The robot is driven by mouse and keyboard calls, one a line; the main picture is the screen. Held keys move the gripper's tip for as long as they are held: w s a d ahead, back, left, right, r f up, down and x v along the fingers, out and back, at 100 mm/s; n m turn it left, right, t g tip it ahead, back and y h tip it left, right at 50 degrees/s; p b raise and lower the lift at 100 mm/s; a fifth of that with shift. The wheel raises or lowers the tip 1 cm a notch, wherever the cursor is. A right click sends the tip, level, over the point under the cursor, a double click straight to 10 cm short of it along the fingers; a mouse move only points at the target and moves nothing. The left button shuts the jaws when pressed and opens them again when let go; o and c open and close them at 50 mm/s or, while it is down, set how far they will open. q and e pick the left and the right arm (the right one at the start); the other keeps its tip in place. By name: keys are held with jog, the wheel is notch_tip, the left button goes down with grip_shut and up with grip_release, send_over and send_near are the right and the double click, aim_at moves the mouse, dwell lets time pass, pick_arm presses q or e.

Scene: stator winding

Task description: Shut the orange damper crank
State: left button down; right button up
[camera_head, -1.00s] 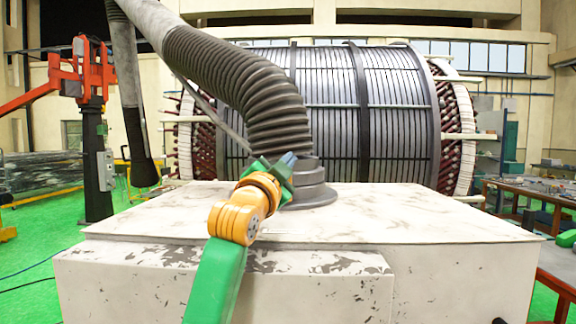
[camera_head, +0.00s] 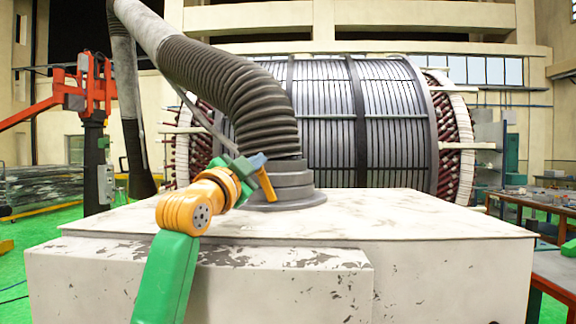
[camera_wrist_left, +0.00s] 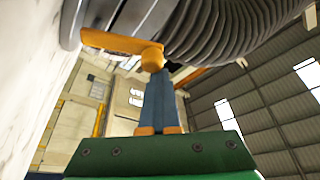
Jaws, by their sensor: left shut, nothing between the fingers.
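The orange damper crank (camera_head: 266,185) sits at the grey stepped collar (camera_head: 285,180) at the foot of the ribbed hose. In the head view it is a short slanted bar just right of my left gripper (camera_head: 256,163). In the left wrist view the crank (camera_wrist_left: 118,43) runs across the top left from the grey collar, with a round orange knob at its right end. My left gripper's blue fingers (camera_wrist_left: 160,76) are shut and empty, their tips right at the knob; I cannot tell whether they touch it. My right gripper is not in view.
The collar stands on a worn white box (camera_head: 400,215), whose top is clear to the right. The thick ribbed hose (camera_head: 230,90) arches up and left above my gripper. A large wound stator (camera_head: 350,120) stands behind. A workbench (camera_head: 530,200) is at far right.

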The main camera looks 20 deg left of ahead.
pick_arm(q)
jog(key=shift+s+a+f, duration=0.15)
jog(key=shift+a+f, duration=0.05)
jog(key=shift+a, duration=0.3)
jog(key=shift+s+a+f, duration=0.15)
jog(key=shift+a, duration=0.35)
jog(key=shift+d, duration=0.15)
